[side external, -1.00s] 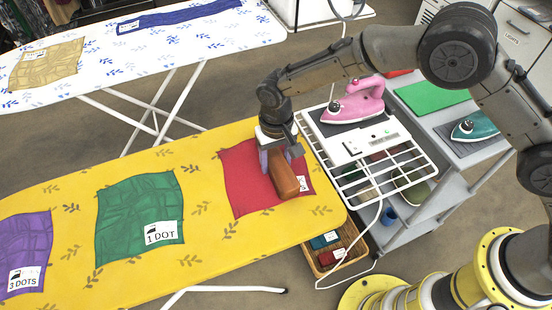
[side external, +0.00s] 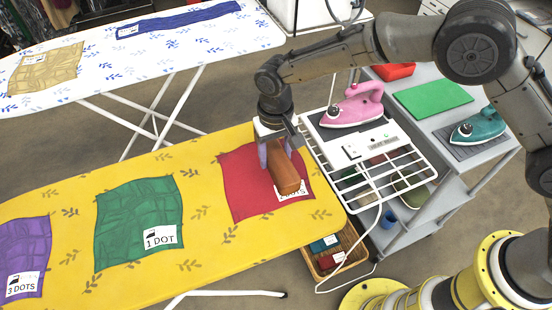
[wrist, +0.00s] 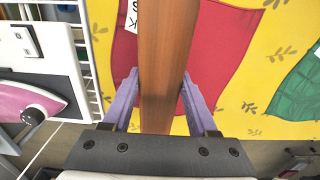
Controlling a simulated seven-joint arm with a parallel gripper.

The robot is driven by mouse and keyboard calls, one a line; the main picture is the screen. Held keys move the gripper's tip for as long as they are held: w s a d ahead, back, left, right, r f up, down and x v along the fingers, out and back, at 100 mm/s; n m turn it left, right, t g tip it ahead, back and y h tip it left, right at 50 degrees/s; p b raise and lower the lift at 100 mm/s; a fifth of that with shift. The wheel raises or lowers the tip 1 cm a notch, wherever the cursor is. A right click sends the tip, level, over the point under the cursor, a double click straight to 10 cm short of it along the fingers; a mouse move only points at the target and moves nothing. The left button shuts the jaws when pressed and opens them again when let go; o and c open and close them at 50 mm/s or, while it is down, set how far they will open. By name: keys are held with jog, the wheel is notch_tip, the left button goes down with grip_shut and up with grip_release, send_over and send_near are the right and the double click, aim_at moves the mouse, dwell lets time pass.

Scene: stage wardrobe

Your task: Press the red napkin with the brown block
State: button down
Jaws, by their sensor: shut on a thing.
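The red napkin (side external: 243,190) lies on the right end of the yellow ironing board, with a white label (side external: 290,192) near its right edge. My gripper (side external: 274,150) is over the napkin's upper right part, shut on the brown block (side external: 287,178). In the wrist view the purple fingers (wrist: 155,100) grip the block (wrist: 165,60) from both sides, and the red napkin (wrist: 215,50) shows beside it. The block covers part of the napkin and its label. I cannot tell whether the block touches the cloth.
A green napkin (side external: 135,205) and a purple napkin (side external: 22,245) lie further left on the yellow board (side external: 70,190). A wire rack (side external: 400,160) with a pink iron (side external: 352,105) stands close on the right. A teal iron (side external: 478,128) is on the grey cart. A basket (side external: 350,240) sits below.

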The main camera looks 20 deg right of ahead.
jog(key=shift+r, duration=0.15)
jog(key=d+r, duration=0.5)
send_over(297, 167)
jog(key=shift+w+a+f, duration=0.1)
jog(key=shift+f, duration=1.3)
jog(key=shift+w+f, duration=0.1)
jog(key=shift+f, duration=1.25)
jog(key=shift+f, duration=1.8)
jog(key=shift+s+f, duration=0.25)
jog(key=shift+f, duration=0.05)
dwell(1.2)
jog(key=shift+w+r, duration=0.15)
jog(key=shift+r, duration=1)
jog(key=shift+w+r, duration=0.1)
jog(key=shift+r, duration=1.05)
